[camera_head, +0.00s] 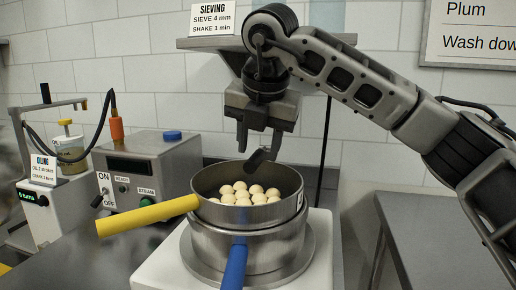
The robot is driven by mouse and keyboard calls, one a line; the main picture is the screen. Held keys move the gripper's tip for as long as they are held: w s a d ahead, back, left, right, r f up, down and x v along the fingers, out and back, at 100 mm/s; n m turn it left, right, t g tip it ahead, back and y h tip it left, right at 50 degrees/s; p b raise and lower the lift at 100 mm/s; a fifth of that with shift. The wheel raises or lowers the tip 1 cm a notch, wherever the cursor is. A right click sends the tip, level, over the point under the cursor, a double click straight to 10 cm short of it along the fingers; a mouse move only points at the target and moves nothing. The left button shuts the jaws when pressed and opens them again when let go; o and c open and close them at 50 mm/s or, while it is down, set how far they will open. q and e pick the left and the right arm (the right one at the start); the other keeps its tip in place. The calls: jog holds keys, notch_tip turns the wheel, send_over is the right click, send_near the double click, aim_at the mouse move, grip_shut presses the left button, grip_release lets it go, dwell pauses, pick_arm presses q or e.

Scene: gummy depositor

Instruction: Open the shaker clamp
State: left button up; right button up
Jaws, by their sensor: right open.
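The shaker (318,262) is a white base with a round metal plate. A metal pan with a blue handle (236,268) stands on it. A sieve pan (204,216) with a yellow handle (148,215) is stacked on top and holds several pale balls (243,194). A dark tilted piece (257,161) shows at the sieve's back rim; it may be the clamp, but I cannot tell for sure. My right gripper (259,146) points down just above this piece, fingers apart. I cannot tell whether they touch it. My left gripper is out of view.
A steam unit (165,185) with an ON/OFF lever stands left of the shaker. An oiling unit (45,215) stands farther left. A shelf (226,47) with a sieving sign (212,18) is behind my right gripper. A grey table (445,235) is at right.

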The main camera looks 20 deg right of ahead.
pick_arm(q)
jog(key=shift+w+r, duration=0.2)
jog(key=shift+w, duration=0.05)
pick_arm(e)
jog(key=shift+w+f, duration=0.25)
jog(key=shift+f, duration=0.35)
